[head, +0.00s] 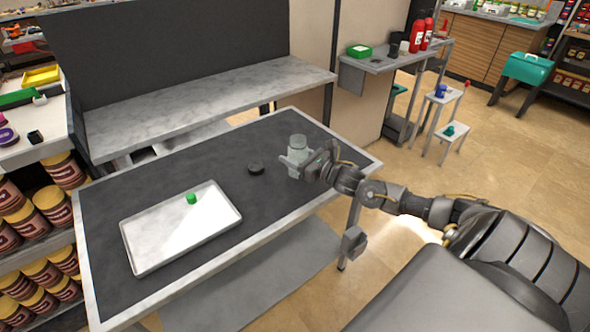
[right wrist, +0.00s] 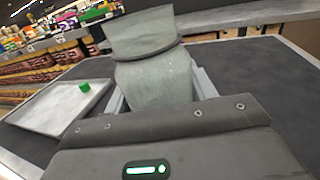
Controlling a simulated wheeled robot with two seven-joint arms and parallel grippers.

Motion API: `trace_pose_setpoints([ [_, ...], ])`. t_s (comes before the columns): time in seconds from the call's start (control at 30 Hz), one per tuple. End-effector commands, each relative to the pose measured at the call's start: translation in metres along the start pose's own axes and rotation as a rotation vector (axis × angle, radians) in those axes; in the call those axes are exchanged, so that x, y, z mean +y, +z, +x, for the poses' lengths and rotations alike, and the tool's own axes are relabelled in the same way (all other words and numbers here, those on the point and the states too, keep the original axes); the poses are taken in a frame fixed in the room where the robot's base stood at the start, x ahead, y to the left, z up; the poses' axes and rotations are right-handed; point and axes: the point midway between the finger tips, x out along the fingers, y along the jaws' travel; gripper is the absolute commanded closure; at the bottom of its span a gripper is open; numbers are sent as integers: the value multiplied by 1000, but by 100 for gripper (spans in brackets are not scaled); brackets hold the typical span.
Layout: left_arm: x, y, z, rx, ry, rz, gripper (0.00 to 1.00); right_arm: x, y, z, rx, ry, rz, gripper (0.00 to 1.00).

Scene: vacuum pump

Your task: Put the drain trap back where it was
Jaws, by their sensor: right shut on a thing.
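The drain trap appears to be the cloudy, translucent grey-green vessel (head: 297,143) with a wider upper collar, over the right part of the dark-topped table. It fills the upper middle of the right wrist view (right wrist: 150,65) and looks upright. My right gripper (head: 299,164) is shut on its lower body, with a finger on each side. I cannot tell whether its bottom touches the table. A small black round piece (head: 256,168) lies on the table just left of it. My left gripper is not in view.
A white tray (head: 135,245) lies on the left of the table (head: 100,215) with a small green piece (head: 191,198) in it. The green piece also shows in the right wrist view (right wrist: 84,87). A grey shelf bench (head: 210,100) stands behind. The table's front right is clear.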

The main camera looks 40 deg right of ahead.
Motion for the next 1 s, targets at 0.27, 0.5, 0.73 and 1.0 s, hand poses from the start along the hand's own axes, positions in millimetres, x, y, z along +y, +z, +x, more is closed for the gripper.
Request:
trace_pose_setpoints([
  [0.27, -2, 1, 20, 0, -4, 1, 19, -7, -20, 4, -2, 0, 1, 73],
  [0.5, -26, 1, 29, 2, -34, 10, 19, -7, -39, 4, -2, -1, 0, 73],
  [0.73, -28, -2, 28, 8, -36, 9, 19, -7, -40, 4, -2, 0, 0, 73],
  [1.0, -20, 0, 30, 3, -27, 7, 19, -7, -42, 4, 0, 0, 0, 22],
])
